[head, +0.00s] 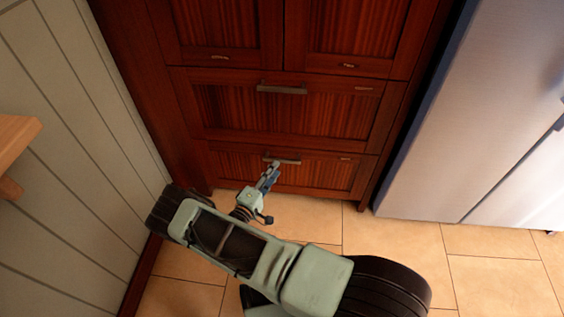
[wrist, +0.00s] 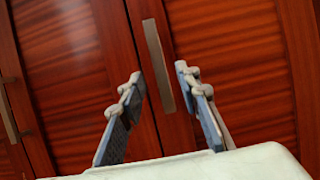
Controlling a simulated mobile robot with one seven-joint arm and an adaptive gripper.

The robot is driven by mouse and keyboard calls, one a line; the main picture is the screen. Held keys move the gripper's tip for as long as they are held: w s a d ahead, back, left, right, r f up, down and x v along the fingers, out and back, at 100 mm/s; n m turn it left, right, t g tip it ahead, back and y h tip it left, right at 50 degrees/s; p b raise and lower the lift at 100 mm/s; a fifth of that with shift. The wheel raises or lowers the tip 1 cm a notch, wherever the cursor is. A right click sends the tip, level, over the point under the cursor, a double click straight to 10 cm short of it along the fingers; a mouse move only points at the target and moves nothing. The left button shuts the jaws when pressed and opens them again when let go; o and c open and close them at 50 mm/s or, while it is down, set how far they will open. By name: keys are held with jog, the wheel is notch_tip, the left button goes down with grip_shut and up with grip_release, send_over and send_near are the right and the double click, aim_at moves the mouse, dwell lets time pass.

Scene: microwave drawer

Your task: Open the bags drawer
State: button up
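A dark red-brown wooden cabinet has two wide drawers. The lower drawer (head: 310,175) has a slim grey bar handle (head: 284,161), and the upper drawer (head: 300,113) has a similar handle (head: 281,89). Both drawers look shut. Small labels on them are too small to read, so I cannot tell which is the bags drawer. My gripper (head: 271,170) is at the lower drawer's handle. In the wrist view my gripper (wrist: 159,73) is open, with a handle (wrist: 157,55) showing between its fingertips. I cannot tell whether the fingers touch it or how deep it sits between them.
Two more cabinet panels (head: 222,28) with small handles are above the drawers. A light grey fridge (head: 455,120) stands at the right. A panelled wall (head: 75,140) and a wooden ledge (head: 15,140) are at the left.

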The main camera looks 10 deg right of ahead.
aim_at(281, 161)
jog(key=b+x, duration=0.1)
jog(key=x, duration=0.5)
jog(key=shift+w+d, duration=0.1)
jog(key=shift+c, duration=0.2)
grip_shut()
